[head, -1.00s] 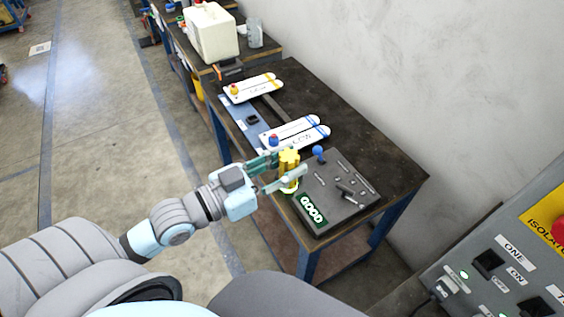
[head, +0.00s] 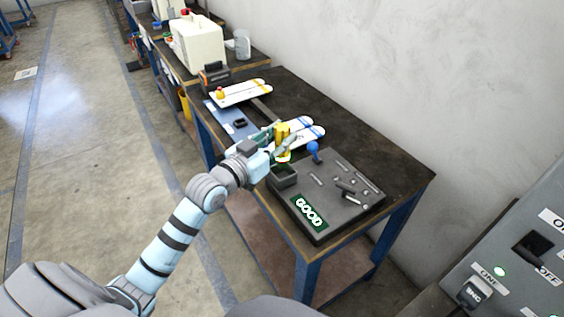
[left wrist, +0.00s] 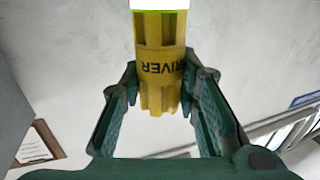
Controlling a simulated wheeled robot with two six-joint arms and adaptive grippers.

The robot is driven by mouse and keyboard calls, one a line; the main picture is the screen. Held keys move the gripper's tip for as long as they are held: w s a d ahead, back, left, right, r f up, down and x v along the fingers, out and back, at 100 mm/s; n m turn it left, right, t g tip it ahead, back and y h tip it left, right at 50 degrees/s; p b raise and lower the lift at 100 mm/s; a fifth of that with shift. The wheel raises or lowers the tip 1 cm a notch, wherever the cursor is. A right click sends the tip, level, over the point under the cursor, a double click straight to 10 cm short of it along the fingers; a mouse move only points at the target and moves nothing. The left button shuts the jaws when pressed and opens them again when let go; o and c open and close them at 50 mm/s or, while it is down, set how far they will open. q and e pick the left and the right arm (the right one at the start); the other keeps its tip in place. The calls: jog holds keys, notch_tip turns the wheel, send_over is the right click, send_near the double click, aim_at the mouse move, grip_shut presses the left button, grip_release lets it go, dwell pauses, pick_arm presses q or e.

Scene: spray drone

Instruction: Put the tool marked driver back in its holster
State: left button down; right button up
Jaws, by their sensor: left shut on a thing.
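The yellow driver tool (head: 283,138) is upright in my left gripper (head: 278,143). In the left wrist view the driver (left wrist: 160,68) shows black letters reading "RIVER", the first letter turned out of sight, and the green fingers (left wrist: 163,100) close on its sides. A pale band is at one end of the tool. A square, open dark socket (head: 284,178), which looks like the holster, stands at the near left corner of the dark grey case (head: 335,205). The driver appears above the socket, apart from it. My right gripper is not in view.
White drone arms lie behind on the bench, one clear of my gripper (head: 240,92). A grey switch panel (head: 500,260) stands at right.

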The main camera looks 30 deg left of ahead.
pick_arm(q)
notch_tip(320, 180, down, 5)
jog(key=shift+f+b, duration=0.1)
jog(key=shift+b, duration=1.05)
jog(key=c, duration=1.2)
grip_release()
